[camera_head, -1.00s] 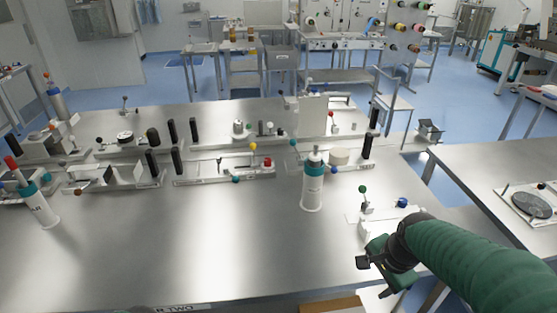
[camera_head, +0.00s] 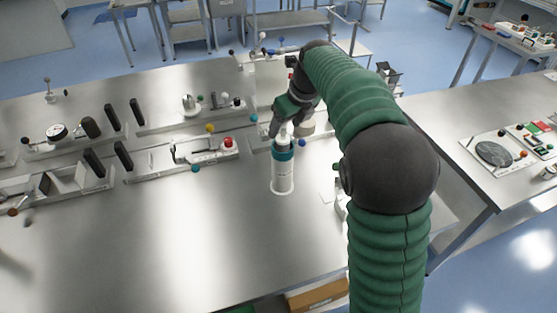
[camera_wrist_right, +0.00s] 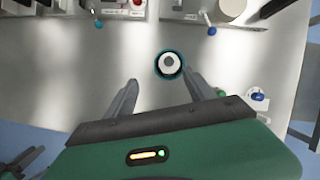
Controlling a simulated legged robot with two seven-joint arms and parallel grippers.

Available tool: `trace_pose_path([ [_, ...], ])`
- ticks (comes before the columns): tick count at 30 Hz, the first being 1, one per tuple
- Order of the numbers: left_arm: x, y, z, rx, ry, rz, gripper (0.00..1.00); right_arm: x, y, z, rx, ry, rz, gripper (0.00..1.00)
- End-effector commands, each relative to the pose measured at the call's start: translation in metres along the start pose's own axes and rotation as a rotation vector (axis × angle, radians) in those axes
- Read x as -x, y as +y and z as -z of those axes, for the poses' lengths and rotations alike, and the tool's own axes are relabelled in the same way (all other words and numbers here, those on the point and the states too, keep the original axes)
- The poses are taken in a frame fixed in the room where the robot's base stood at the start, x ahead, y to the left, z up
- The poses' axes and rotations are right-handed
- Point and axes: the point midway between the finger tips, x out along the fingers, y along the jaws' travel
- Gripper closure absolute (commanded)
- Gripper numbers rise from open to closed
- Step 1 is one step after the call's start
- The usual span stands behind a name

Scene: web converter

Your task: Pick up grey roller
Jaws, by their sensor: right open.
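A pale grey-beige roller (camera_head: 308,124) stands on a fixture just behind the bottle, partly hidden by my right gripper. A pale cylinder, likely the same roller, shows at the top edge of the right wrist view (camera_wrist_right: 232,9). My right gripper (camera_head: 284,124) is open and empty, by the top of a white bottle with a teal collar (camera_head: 282,172). In the right wrist view, the bottle (camera_wrist_right: 170,66) appears from above, just beyond the two spread fingertips (camera_wrist_right: 162,80). A dark and green part, probably my left gripper (camera_wrist_right: 22,162), shows at the lower left; its jaws are unclear.
Fixtures with black rollers (camera_head: 91,126) and a red-knobbed unit (camera_head: 228,143) stand left of the bottle. A white fixture with a blue knob (camera_wrist_right: 257,97) is to the right. The front of the metal table (camera_head: 190,240) is clear. A side table (camera_head: 470,115) holds a dark disc.

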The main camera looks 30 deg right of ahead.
Motion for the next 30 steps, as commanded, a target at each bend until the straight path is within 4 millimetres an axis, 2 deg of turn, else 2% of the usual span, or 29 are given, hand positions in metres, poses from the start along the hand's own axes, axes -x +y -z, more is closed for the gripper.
trace_pose_path([
  [1,0.000,0.000,0.000,0.000,0.000,0.000,0.64,-0.010,-0.001,0.001,-0.002,0.003,0.000,0.37],
  [8,0.004,0.000,0.002,-0.001,0.001,0.000,0.64,-0.034,-0.006,-0.001,-0.002,0.000,0.001,0.37],
  [14,0.008,0.000,0.002,-0.001,0.001,0.000,0.64,-0.068,-0.008,-0.004,-0.001,0.001,0.001,0.37],
  [21,0.008,0.000,0.002,0.000,0.000,0.000,0.64,-0.073,-0.007,-0.005,0.001,-0.002,0.003,0.37],
  [23,0.008,0.000,0.002,0.000,0.000,0.000,0.64,-0.073,-0.008,-0.005,0.001,-0.002,0.002,0.42],
  [30,0.008,0.000,0.002,0.000,0.000,0.000,0.64,-0.072,-0.009,-0.004,0.000,-0.002,0.002,0.73],
])
